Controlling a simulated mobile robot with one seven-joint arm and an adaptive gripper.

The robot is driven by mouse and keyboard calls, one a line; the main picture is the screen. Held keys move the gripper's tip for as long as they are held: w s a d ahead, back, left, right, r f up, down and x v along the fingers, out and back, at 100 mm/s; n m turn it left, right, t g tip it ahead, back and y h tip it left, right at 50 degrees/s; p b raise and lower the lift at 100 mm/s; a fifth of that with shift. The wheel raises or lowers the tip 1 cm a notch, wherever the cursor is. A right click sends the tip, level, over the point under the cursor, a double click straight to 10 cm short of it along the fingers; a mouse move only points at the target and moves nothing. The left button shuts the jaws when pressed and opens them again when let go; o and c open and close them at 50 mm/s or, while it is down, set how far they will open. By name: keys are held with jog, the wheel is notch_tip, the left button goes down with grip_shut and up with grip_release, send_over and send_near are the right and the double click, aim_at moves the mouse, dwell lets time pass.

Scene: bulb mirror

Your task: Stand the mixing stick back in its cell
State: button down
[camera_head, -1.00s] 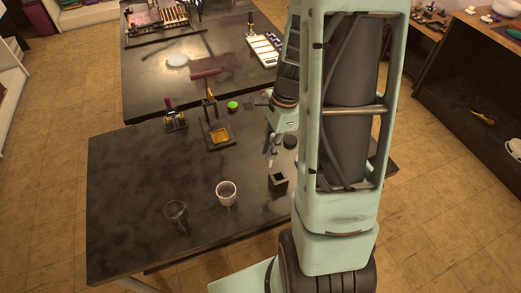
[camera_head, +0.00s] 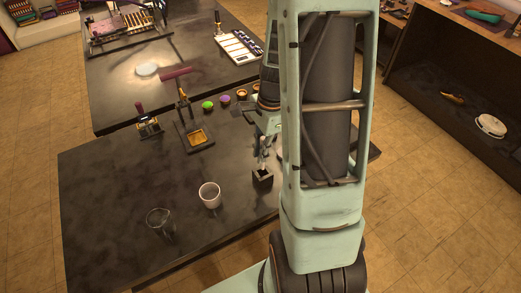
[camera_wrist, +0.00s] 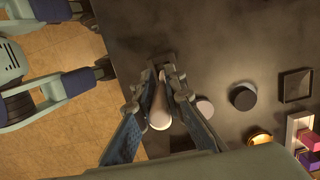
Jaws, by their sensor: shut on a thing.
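My gripper (camera_head: 263,141) is above the right part of the near dark table in the head view, partly hidden by my arm. In the wrist view my gripper (camera_wrist: 162,82) is shut on the mixing stick (camera_wrist: 159,112), whose pale rounded end faces the camera. In the head view the stick (camera_head: 262,157) hangs roughly upright below the fingers. The cell, a small dark square holder (camera_head: 263,176), is right below it. I cannot tell whether the stick's lower tip is inside the opening or just above it.
A white cup (camera_head: 209,196) and a glass beaker (camera_head: 160,221) stand left of the cell. A dark round lid (camera_wrist: 243,96) and a square dark tray (camera_wrist: 295,85) lie right in the wrist view.

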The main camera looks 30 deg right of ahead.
jog(key=shift+f+b, duration=1.8)
jog(key=shift+f, duration=0.95)
jog(key=shift+f+b, duration=0.5)
jog(key=shift+f, duration=0.15)
jog(key=c, duration=1.9)
grip_release()
notch_tip(320, 180, up, 12)
jog(key=d, duration=0.1)
jog(key=shift+d, duration=0.4)
